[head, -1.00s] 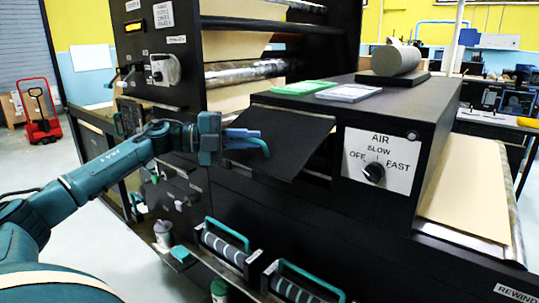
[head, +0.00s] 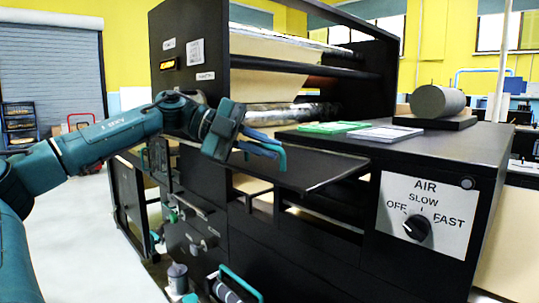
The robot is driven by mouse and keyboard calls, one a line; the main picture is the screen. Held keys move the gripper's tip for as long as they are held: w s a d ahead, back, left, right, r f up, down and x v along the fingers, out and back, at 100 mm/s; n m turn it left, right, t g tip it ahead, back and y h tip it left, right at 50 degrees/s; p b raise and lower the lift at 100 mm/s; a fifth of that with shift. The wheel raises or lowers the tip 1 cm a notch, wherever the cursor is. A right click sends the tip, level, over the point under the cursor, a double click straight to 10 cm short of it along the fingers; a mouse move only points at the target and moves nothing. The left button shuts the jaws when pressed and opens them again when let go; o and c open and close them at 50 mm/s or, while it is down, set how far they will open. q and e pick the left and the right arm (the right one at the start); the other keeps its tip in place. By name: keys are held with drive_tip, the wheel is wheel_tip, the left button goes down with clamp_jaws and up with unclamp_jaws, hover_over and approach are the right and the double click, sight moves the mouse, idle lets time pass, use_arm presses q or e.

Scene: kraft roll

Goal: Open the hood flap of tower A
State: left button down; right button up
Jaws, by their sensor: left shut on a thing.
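The hood flap (head: 312,170) is a flat black panel on the front of the black machine. It stands swung up to nearly level, with a dark opening (head: 318,222) showing below it. My left gripper (head: 268,147) reaches in from the left and is shut on the flap's teal handle (head: 283,160) at its left side. The blue fingers cover part of the handle. My right gripper is not in view.
The AIR dial (head: 417,227) is on the panel right of the flap. A green pad (head: 333,127), a pale pad (head: 384,133) and a grey cylinder (head: 437,102) rest on top. A grey canister (head: 177,278) and a teal-handled roller (head: 228,291) are low in front.

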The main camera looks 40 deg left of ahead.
use_arm(q)
drive_tip(key=shift+d+r+p, duration=0.2)
drive_tip(key=shift+r+p, duration=0.4)
drive_tip(key=shift+r, duration=0.1)
drive_tip(key=shift+w+r+p, duration=0.1)
drive_tip(key=shift+r+p, duration=0.1)
drive_tip(key=shift+p, duration=0.35)
drive_tip(key=shift+r+g+p, duration=0.1)
drive_tip(key=shift+g+p, duration=0.3)
drive_tip(key=shift+w+n+p, duration=0.1)
drive_tip(key=shift+n+p, duration=0.2)
drive_tip(key=shift+p, duration=0.1)
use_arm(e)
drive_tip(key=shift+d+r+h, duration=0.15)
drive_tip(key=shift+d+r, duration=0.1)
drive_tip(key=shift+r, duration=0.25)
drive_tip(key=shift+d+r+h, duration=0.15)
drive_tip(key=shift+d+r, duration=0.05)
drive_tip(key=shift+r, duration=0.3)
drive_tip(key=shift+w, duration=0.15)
